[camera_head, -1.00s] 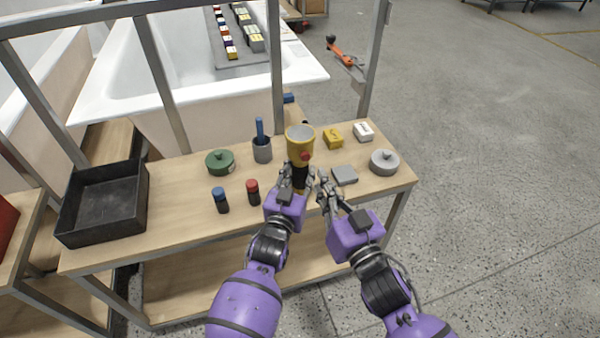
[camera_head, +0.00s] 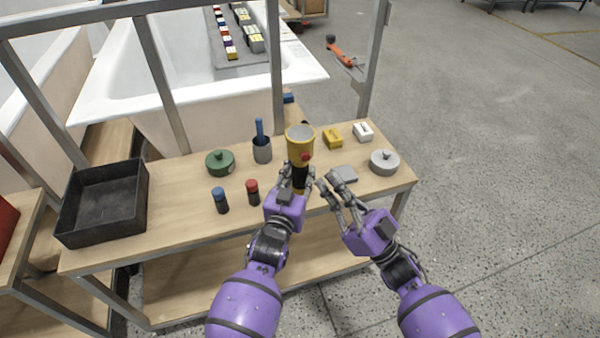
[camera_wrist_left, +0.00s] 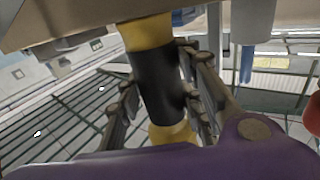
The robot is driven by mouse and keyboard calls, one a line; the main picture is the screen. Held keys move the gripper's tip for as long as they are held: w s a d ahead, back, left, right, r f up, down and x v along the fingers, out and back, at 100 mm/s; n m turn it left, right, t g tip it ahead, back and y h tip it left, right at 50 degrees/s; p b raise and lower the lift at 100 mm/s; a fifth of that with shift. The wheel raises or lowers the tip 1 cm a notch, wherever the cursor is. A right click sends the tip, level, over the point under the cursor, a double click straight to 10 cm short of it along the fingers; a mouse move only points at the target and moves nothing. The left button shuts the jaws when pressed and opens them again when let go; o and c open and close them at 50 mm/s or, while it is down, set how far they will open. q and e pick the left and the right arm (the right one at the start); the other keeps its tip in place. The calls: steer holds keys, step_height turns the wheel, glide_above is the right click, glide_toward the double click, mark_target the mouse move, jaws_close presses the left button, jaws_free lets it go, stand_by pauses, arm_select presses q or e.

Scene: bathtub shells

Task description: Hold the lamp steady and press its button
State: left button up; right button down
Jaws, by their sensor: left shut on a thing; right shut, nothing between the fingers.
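The lamp (camera_head: 300,146) is a yellow torch with a wide pale round top, a black grip and a red button (camera_head: 305,157) on its side. It stands upright near the middle of the bench. My left gripper (camera_head: 299,180) is shut on the black grip, which also shows between its fingers in the left wrist view (camera_wrist_left: 158,88). My right gripper (camera_head: 327,183) is shut and empty, to the right of the lamp and apart from it. The button faces the camera and is uncovered.

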mark_target(305, 156)
steer(key=w+a, duration=0.2)
steer(key=w, duration=0.4)
steer(key=shift+w, duration=0.15)
stand_by(1.3)
steer(key=shift+w+a, duration=0.1)
steer(key=shift+w, duration=0.25)
stand_by(0.3)
steer(key=shift+s, duration=0.5)
